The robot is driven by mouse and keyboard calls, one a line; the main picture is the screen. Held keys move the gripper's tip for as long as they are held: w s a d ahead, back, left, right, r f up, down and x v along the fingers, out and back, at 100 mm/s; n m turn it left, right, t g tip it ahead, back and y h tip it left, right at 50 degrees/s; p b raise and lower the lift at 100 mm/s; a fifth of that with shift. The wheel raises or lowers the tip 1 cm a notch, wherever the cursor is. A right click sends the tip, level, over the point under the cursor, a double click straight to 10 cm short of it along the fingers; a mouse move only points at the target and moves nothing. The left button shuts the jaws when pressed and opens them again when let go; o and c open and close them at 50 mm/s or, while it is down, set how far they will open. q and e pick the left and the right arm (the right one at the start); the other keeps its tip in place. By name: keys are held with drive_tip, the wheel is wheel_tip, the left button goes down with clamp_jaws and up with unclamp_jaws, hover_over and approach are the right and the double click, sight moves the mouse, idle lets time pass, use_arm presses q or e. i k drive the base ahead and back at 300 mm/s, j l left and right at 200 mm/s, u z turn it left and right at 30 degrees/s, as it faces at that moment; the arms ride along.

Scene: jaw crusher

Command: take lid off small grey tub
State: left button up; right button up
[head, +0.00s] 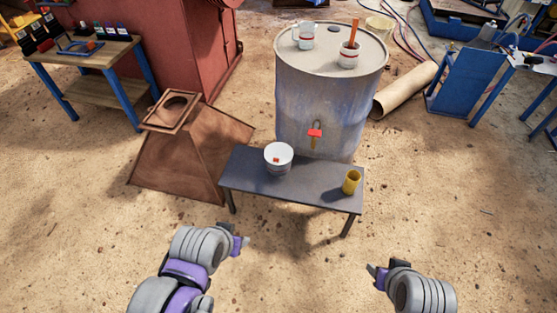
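A small pale grey tub (306,37) stands upright on top of the large drum, at its back left. Its top looks grey, but it is too small to tell whether a lid sits on it. A small dark disc (333,29) lies on the drum top. My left gripper (246,241) is low in the picture, in front of the bench, touching nothing. My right gripper (372,271) is low at the right, also clear of everything. Their finger gaps are unclear.
The grey drum (300,110) has a red-handled tap (315,134). A dark bench (312,190) before it holds a white bucket (279,158) and yellow cup (351,182). A rusty hopper (190,160) stands left, a cardboard tube (405,90) right. Foreground ground is free.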

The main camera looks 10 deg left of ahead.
sight(276, 153)
drive_tip(key=z, duration=0.45)
drive_tip(key=j+z, duration=0.15)
drive_tip(key=z, duration=0.3)
drive_tip(key=j+z, duration=0.15)
drive_tip(key=z, duration=0.3)
drive_tip(key=j+z, duration=0.4)
drive_tip(key=k+j+z, duration=0.1)
drive_tip(key=j+z, duration=0.3)
drive_tip(key=j, duration=0.2)
drive_tip(key=k+j+z, duration=0.1)
drive_tip(key=j, duration=0.25)
drive_tip(key=k+j+z, duration=0.1)
drive_tip(key=j, duration=0.25)
drive_tip(key=k+j+z, duration=0.1)
drive_tip(key=j, duration=0.25)
drive_tip(key=k+j, duration=0.2)
drive_tip(key=j, duration=0.15)
drive_tip(key=k+j, duration=0.15)
drive_tip(key=j, duration=0.2)
